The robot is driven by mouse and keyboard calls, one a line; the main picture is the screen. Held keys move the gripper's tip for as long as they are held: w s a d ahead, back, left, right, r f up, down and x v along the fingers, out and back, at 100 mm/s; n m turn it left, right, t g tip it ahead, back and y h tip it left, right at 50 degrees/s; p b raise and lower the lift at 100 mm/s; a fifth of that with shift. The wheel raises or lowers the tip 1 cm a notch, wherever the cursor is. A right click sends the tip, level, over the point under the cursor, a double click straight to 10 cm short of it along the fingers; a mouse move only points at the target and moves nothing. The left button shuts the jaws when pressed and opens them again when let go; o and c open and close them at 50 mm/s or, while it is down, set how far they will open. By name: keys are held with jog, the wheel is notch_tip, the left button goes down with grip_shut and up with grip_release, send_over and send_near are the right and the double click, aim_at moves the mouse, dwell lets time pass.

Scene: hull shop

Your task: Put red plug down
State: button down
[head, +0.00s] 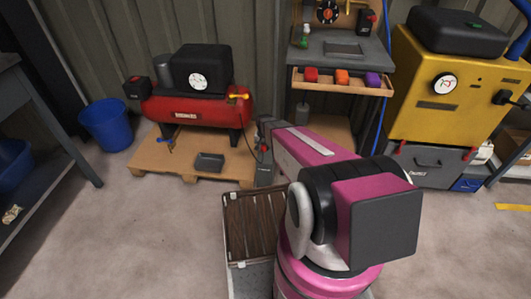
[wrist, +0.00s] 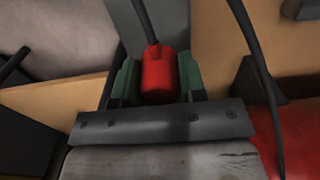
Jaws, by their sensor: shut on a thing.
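The red plug (wrist: 158,76) is a short red cylinder with a black cable running up from its end in the wrist view. My gripper (wrist: 158,84) is shut on it, with one green-padded finger on each side.
A red compressor (head: 196,111) stands on a wooden pallet (head: 150,160), with a small dark tray (head: 209,162) at its front. A bench shelf (head: 340,85) holds red, orange and purple pieces. A yellow machine (head: 437,85) stands right. A blue bin (head: 106,125) stands left. The left foreground floor is clear.

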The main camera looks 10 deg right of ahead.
aim_at(266, 155)
jog(key=shift+w+d+f, duration=0.35)
jog(key=shift+d+f, duration=0.05)
jog(key=shift+d, duration=0.1)
jog(key=shift+f, duration=1.95)
jog(key=shift+f, duration=0.4)
jog(key=c, duration=0.7)
grip_release()
jog(key=shift+r, duration=0.15)
notch_tip(266, 155, up, 12)
jog(key=shift+r, duration=0.15)
jog(key=s+r+n, duration=0.1)
jog(key=s+r, duration=0.5)
jog(key=s, duration=0.1)
jog(key=s+r+n, duration=0.1)
jog(key=s+r, duration=0.5)
jog(key=s, duration=0.1)
jog(key=s+r+n, duration=0.1)
jog(key=s+r, duration=0.5)
jog(key=s, duration=0.1)
jog(key=shift+s+r+n, duration=0.1)
jog(key=shift+s+n, duration=0.1)
jog(key=shift+n, duration=0.1)
